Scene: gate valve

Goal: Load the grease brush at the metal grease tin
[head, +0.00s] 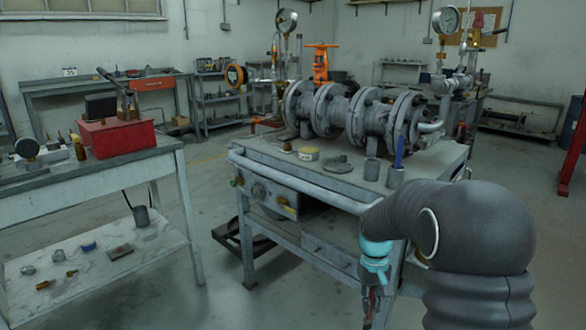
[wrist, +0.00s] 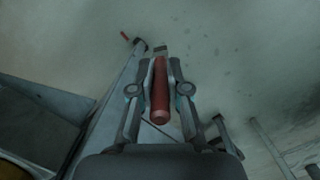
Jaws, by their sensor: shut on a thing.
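My gripper (head: 369,301) hangs low in front of the workbench, below its top edge. In the wrist view my gripper (wrist: 160,85) is shut on a red-handled tool, the grease brush (wrist: 160,100). The handle lies lengthwise between the fingers; a small dark end shows past the fingertips, and the bristles are not clear. I cannot tell which of these is the grease tin. My gripper is apart from all of them.
The bench (head: 330,185) carries a large flanged grey valve assembly (head: 350,112) with an orange handwheel (head: 320,62) behind. A side table (head: 110,170) with a red toolbox (head: 117,137) stands at the left. Open floor (head: 215,215) lies between them.

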